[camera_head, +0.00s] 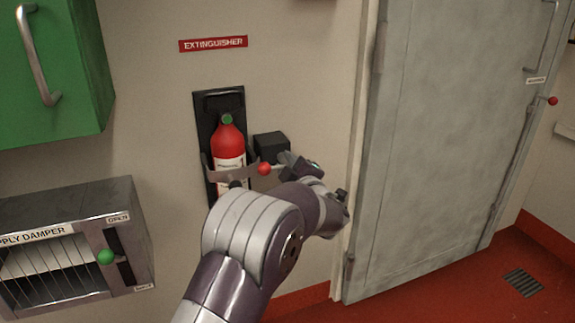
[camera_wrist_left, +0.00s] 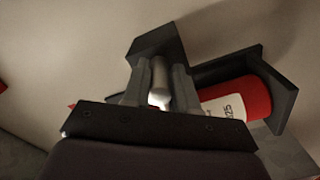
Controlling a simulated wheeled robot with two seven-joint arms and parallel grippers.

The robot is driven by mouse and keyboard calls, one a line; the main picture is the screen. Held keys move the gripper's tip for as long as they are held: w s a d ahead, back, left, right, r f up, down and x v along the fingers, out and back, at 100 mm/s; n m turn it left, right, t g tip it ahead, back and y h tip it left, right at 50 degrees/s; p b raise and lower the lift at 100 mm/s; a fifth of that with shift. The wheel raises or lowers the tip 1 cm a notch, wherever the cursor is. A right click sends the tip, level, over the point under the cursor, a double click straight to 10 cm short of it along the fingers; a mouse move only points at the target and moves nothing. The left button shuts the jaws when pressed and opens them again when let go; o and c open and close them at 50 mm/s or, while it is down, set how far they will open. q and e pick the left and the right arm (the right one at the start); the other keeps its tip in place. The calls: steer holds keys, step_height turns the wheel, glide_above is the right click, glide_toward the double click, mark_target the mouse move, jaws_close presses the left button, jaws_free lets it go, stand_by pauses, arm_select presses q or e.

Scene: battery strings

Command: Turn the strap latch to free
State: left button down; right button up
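The red extinguisher (camera_head: 229,144) stands upright in its dark wall bracket (camera_head: 204,103), with a grey strap (camera_head: 218,176) across its front. The strap latch's red ball (camera_head: 264,169) shows at the strap's right end, below a black block (camera_head: 271,147). My left gripper (camera_head: 296,166) is at the latch, just right of the ball. In the left wrist view its two fingers stand close on either side of a pale latch post (camera_wrist_left: 160,76) and appear shut on it. The extinguisher (camera_wrist_left: 240,105) lies right of the fingers there. My right gripper is not in view.
A green cabinet (camera_head: 65,65) and a damper box (camera_head: 120,225) with a green knob (camera_head: 106,257) are at the left. A grey door (camera_head: 445,150) is at the right, with a red-knobbed lever (camera_head: 552,101). The wall above the bracket is clear except for a sign (camera_head: 213,43).

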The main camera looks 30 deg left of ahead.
arm_select(q)
steer(key=shift+r, duration=0.15)
steer(key=shift+r+m+p, duration=0.15)
steer(key=shift+m+p, duration=0.15)
steer(key=shift+p, duration=0.35)
steer(key=m+p, duration=0.4)
steer(key=p, duration=0.2)
steer(key=m+p, duration=0.4)
steer(key=p, duration=0.1)
steer(key=m+p, duration=0.4)
steer(key=p, duration=0.2)
steer(key=shift+r+m+p, duration=0.25)
steer(key=shift+m+p, duration=0.05)
steer(key=shift+p, duration=0.05)
steer(key=m+p, duration=0.3)
steer(key=shift+f, duration=0.1)
steer(key=shift+m+p, duration=0.35)
steer(key=shift+m, duration=0.45)
steer(key=shift+w, duration=0.1)
steer(key=c, duration=1)
jaws_free()
steer(key=shift+o, duration=0.4)
steer(key=shift+d+f, duration=0.1)
steer(key=shift+f, duration=0.1)
